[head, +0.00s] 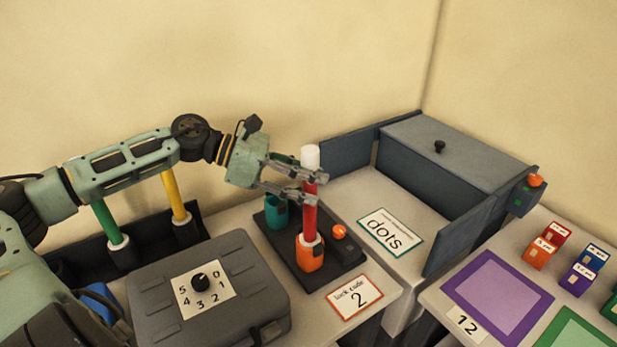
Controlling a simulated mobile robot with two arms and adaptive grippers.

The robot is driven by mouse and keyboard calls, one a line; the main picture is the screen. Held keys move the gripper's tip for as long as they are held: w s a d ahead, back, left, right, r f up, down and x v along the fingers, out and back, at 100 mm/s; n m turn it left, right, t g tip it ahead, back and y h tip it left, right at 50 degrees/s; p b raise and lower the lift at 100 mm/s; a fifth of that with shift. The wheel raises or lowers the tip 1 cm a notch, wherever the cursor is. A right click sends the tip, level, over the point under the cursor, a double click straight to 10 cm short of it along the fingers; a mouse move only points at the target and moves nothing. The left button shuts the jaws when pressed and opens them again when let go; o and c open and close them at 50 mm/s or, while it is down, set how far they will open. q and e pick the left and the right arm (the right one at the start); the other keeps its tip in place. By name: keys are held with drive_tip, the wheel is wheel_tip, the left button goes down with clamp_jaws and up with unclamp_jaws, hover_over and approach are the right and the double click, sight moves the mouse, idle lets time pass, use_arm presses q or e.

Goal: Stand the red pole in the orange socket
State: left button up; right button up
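The red pole (310,217), with a white cap at its top, stands upright. Its lower end with a white collar is at the mouth of the orange socket (310,257) and looks to be in it; how deep it sits is hidden. My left gripper (312,189) comes from the left and is shut on the upper part of the pole, one finger in front and one behind. The socket is on a dark base plate (285,252) beside an empty-looking teal socket (277,213). My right gripper is not in view.
An orange button (339,232) is on the plate's right. A grey case (208,305) with a dial lies at the front left. A green pole (106,222) and a yellow pole (174,193) stand in a dark rack (148,237) below my arm. A grey box (450,150) stands right.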

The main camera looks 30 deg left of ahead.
use_arm(q)
drive_tip(key=shift+o, duration=0.4)
drive_tip(key=v, duration=1.2)
idle(0.7)
